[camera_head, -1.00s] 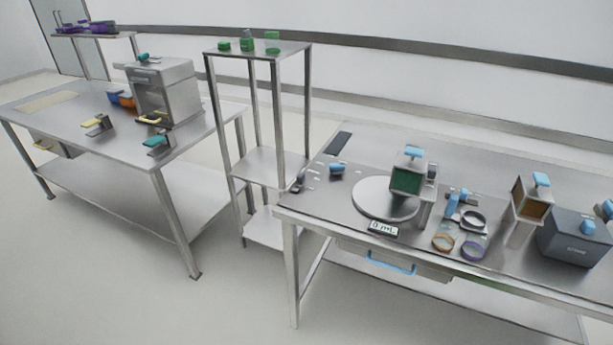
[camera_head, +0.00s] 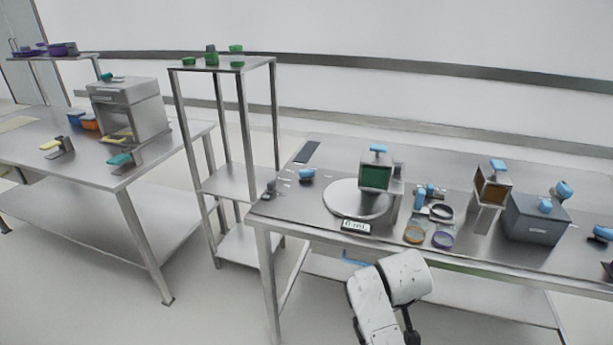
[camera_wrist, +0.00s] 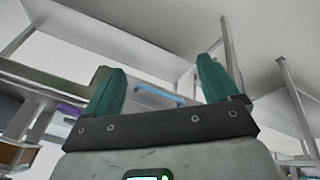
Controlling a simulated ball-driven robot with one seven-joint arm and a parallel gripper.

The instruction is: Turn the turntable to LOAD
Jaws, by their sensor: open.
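The turntable (camera_head: 347,197) is a round pale disc on the right-hand metal table. A box with a green face and a blue knob (camera_head: 376,176) stands at its right side. A small label plate (camera_head: 355,226) with dark text sits in front of the disc; I cannot read LOAD on it. My gripper (camera_wrist: 160,88) shows in the wrist view with two green fingers spread apart and nothing between them. It is below and in front of the table, apart from the turntable. In the head view only my white arm shows, at the bottom.
A blue drawer handle (camera_wrist: 160,94) lies beyond my fingers in the wrist view. On the table are rings (camera_head: 442,239), a brown-faced box on a stand (camera_head: 492,188) and a grey bin (camera_head: 533,222). A shelf (camera_head: 222,66) stands left.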

